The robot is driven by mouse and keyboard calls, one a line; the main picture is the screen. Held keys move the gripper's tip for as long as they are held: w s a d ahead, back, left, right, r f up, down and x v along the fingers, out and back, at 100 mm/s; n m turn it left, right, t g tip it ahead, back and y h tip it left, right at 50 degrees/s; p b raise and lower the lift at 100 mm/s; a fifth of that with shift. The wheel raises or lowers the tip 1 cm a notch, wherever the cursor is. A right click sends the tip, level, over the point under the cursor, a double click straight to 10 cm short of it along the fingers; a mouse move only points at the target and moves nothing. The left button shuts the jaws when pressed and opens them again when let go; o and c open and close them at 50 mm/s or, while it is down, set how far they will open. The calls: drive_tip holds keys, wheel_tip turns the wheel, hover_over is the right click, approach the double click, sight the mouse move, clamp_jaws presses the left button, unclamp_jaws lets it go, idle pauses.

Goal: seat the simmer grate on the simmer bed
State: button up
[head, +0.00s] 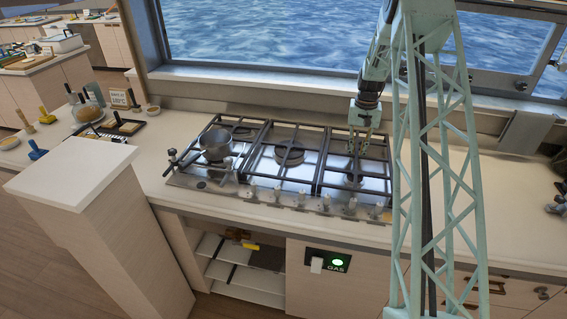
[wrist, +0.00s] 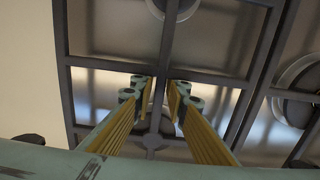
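A three-section hob (head: 285,165) carries dark bar grates over its burners. The right-hand grate (head: 345,183) is under my gripper and looks level with the grate beside it; I cannot tell by label which is the simmer grate. My gripper (head: 359,150) points down over this right-hand section. In the wrist view, my gripper (wrist: 161,90) has its two yellow-padded fingers apart, one on each side of a grate bar (wrist: 157,116), with a gap showing between them. Whether they touch the bar is unclear. The bed under the grate (wrist: 105,100) is partly hidden by bars and fingers.
The window sill (head: 270,85) is behind. The counter right of the hob (head: 480,200) is mostly clear.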

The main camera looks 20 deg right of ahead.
drive_tip(key=shift+r+p, duration=0.55)
drive_tip(key=shift+r, duration=1.15)
idle(0.9)
drive_tip(key=o, duration=0.6)
drive_tip(key=shift+c, duration=0.2)
drive_tip(key=shift+c, duration=0.5)
drive_tip(key=c, duration=0.5)
drive_tip(key=shift+o, duration=0.2)
wheel_tip(320, 180, up, 9)
drive_tip(key=p, duration=0.3)
idle(0.4)
drive_tip(key=shift+w, duration=0.1)
idle(0.4)
